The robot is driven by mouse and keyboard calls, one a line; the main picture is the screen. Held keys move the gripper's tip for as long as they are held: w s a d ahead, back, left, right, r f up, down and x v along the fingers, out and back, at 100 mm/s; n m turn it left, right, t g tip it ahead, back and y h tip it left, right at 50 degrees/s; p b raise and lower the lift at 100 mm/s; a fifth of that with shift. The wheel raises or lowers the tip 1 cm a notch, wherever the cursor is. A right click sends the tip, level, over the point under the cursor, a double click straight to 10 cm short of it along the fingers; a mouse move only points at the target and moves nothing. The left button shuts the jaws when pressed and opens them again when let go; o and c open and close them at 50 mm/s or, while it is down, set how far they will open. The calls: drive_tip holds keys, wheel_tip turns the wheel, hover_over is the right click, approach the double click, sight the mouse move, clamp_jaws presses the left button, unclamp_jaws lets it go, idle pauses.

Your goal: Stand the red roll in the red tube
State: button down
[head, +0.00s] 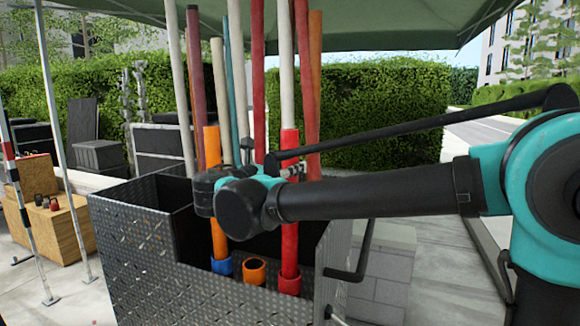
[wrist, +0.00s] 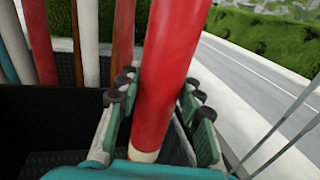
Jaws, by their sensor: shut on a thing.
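The red roll (head: 290,225) stands upright, long and red, with a pale length above its red part in the head view. My gripper (head: 290,170) is shut around its red part, well above the tubes. In the wrist view the roll (wrist: 163,75) runs between the two fingers (wrist: 158,95), with a pale patch at its lower end there. The red tube (head: 289,285) is a short collar at the right front of the metal box. The roll's lower end meets the tube's mouth and appears to be inside it; its depth is hidden.
The dark metal box (head: 130,245) holds several other tall rolls. An orange roll (head: 218,240) stands in the blue tube (head: 222,266). The orange tube (head: 254,270) between is empty. A black handle (head: 350,272) sticks out at the box's right side.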

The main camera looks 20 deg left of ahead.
drive_tip(key=c, duration=0.9)
unclamp_jaws()
drive_tip(key=shift+s, duration=0.15)
